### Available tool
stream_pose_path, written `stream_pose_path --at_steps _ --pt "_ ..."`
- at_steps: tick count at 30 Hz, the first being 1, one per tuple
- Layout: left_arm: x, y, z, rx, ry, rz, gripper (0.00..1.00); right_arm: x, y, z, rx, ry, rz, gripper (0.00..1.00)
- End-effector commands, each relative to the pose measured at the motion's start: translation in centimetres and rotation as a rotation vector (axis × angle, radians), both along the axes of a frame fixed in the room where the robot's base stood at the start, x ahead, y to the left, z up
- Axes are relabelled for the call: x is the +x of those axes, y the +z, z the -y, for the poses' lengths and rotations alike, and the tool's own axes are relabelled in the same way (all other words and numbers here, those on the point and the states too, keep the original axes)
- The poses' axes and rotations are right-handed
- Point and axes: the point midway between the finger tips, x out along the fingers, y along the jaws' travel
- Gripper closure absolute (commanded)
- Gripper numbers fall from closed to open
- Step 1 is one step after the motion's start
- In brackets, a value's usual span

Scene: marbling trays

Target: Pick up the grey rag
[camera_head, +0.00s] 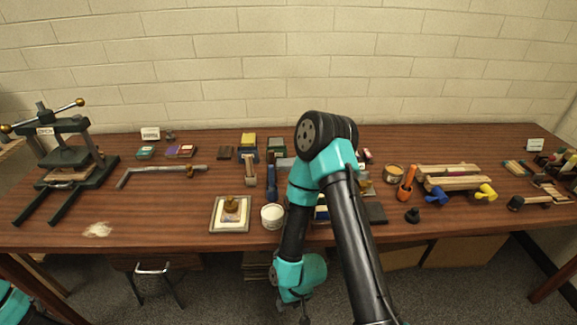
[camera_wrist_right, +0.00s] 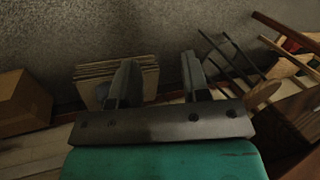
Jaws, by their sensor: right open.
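I cannot make out a grey rag for certain in either view. A pale, cream-coloured crumpled heap (camera_head: 97,230) lies at the table's front left; I cannot tell whether it is cloth or shavings. My right gripper (camera_head: 304,316) hangs below the table's front edge, mostly cut off at the bottom of the head view. In the right wrist view my right gripper (camera_wrist_right: 158,78) is open, with nothing between its fingers. My right arm hides part of the table's middle. My left gripper is out of view.
The table (camera_head: 180,225) holds a dark green press (camera_head: 70,155), a framed tray (camera_head: 230,228), a white tub (camera_head: 272,212) and wooden blocks (camera_head: 450,170). Below, the wrist view shows stacked boards (camera_wrist_right: 92,86), a cardboard box (camera_wrist_right: 20,105) and a stool (camera_wrist_right: 235,70).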

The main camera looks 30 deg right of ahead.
Motion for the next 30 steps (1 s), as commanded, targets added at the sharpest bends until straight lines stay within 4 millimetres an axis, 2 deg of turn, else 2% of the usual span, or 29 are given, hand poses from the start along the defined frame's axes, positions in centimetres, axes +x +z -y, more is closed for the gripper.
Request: stream_pose_path --at_steps 2,18,26,30 --pt "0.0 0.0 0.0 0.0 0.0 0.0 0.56 0.0 0.0 0.0 0.0 0.0 0.0 0.55" --pt "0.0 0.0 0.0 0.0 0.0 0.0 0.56 0.0 0.0 0.0 0.0 0.0 0.0 0.03" --pt "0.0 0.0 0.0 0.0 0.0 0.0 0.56 0.1 0.0 -0.1 0.0 0.002 0.001 0.01" --pt "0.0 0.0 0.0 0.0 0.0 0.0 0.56 1.3 0.5 -0.8 0.003 0.039 0.016 0.01"
